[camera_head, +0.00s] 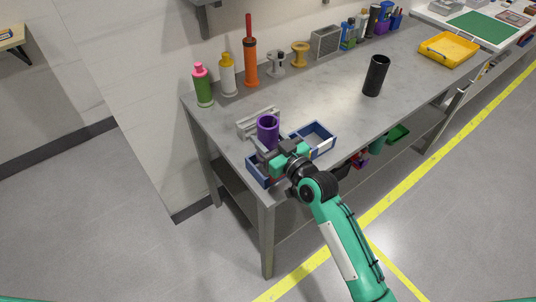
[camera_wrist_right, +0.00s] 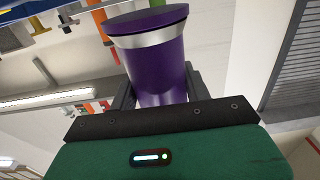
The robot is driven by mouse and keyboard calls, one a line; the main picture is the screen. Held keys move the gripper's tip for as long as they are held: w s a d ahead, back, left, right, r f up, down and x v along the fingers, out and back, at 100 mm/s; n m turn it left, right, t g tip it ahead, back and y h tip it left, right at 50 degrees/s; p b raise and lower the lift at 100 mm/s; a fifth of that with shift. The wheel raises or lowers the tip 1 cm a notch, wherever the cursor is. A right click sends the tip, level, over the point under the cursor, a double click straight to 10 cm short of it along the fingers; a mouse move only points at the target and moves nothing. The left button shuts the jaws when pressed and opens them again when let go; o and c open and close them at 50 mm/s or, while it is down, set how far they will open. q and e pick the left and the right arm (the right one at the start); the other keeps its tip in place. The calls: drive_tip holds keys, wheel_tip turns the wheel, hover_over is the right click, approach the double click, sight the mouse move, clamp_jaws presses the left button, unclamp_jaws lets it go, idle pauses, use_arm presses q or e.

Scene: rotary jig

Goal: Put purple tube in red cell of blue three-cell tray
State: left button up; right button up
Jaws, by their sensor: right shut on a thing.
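The purple tube (camera_head: 268,128) stands roughly upright in my right gripper (camera_head: 269,149), whose jaws are shut on it. In the right wrist view the tube (camera_wrist_right: 158,70) sits between the two dark fingers, with a silver band near its far end. The blue three-cell tray (camera_head: 330,140) lies on the grey table below and around the gripper. Its right cell shows a pale floor. My gripper and wrist cover the middle of the tray, and the red cell cannot be made out clearly. Whether the tube touches the tray cannot be told. My left gripper is out of view.
A grey slotted fixture (camera_head: 257,121) lies just behind the tube. A black cylinder (camera_head: 376,76) stands to the right. A yellow bin (camera_head: 448,49) is far right. The table's middle is clear.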

wheel_tip(320, 180, down, 3)
drive_tip(key=shift+r, duration=0.1)
wheel_tip(320, 180, down, 4)
drive_tip(key=shift+d, duration=0.1)
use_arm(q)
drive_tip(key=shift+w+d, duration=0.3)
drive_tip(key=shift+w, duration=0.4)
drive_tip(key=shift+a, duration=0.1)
use_arm(e)
drive_tip(key=shift+b, duration=0.3)
drive_tip(key=o, duration=1.1)
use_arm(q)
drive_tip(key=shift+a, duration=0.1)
